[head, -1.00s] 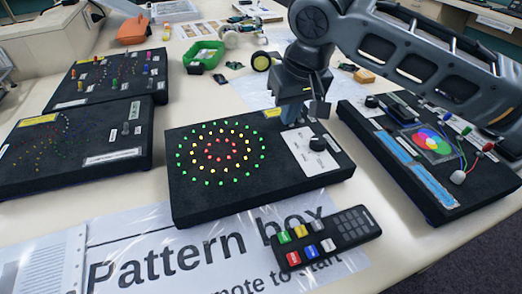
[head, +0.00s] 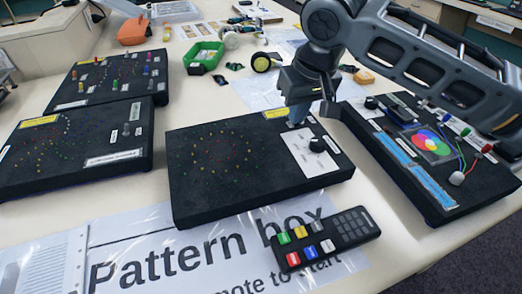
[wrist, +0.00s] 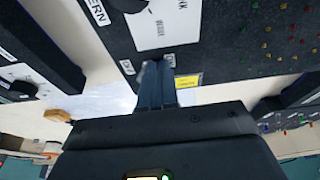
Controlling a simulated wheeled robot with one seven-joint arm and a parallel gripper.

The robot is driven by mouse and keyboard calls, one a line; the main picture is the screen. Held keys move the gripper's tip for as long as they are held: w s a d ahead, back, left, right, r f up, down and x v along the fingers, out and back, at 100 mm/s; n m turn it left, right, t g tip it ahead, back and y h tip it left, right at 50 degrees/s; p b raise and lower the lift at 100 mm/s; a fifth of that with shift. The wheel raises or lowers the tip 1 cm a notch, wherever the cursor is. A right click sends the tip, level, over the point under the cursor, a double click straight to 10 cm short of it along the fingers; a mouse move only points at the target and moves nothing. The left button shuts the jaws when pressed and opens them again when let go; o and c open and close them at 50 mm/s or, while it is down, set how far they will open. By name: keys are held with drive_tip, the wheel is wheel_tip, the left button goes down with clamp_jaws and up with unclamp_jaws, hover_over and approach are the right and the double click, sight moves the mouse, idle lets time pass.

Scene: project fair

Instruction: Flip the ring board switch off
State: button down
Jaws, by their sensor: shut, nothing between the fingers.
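The ring board (head: 235,185) is a black box in the middle of the table in the head view, with rings of small lights that are all dark. A white panel (head: 303,155) with a black knob (head: 317,145) is on its right side. My gripper (head: 298,122) is at the board's back right, its fingertips at the top of the white panel. In the wrist view my gripper (wrist: 155,75) is shut with nothing between the fingers, its tips between two small labels on the board (wrist: 215,30). The switch itself is hidden behind the fingers.
A board with a coloured disc (head: 420,165) stands close on the right. Two more black boards (head: 70,175) stand on the left. A remote (head: 327,240) lies in front on the Pattern box sheet (head: 180,265). A green bin (head: 203,57) is behind.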

wheel_tip(320, 180, up, 7)
drive_tip(key=p, duration=0.6)
drive_tip(key=shift+s+a+p, duration=0.15)
drive_tip(key=shift+a+p, duration=0.2)
drive_tip(key=shift+p, duration=0.05)
drive_tip(key=shift+s, duration=0.1)
idle(0.4)
